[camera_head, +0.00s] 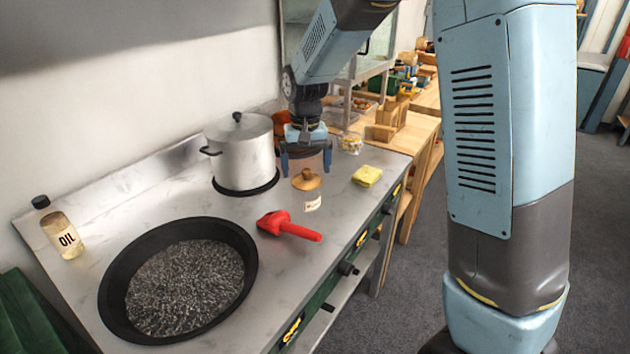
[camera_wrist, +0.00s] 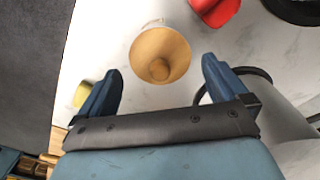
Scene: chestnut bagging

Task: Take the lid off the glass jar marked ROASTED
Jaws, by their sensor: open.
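The glass jar (camera_head: 312,202) stands upright on the steel counter, with a pale label on its front whose writing is too small to read for certain. Its round wooden lid (camera_head: 306,180) with a knob sits on top. In the wrist view the lid (camera_wrist: 160,55) shows from above, and it hides most of the jar. My gripper (camera_head: 305,168) is open and points down above the lid, a finger to each side in the head view. In the wrist view my fingertips (camera_wrist: 162,68) are spread wider than the lid, and nothing is between them in contact.
A red scoop (camera_head: 288,226) lies in front of the jar, left of it. A steel pot (camera_head: 240,150) stands behind left, a yellow sponge (camera_head: 367,176) to the right. A large black pan (camera_head: 180,280) and an oil bottle (camera_head: 62,235) are at the left.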

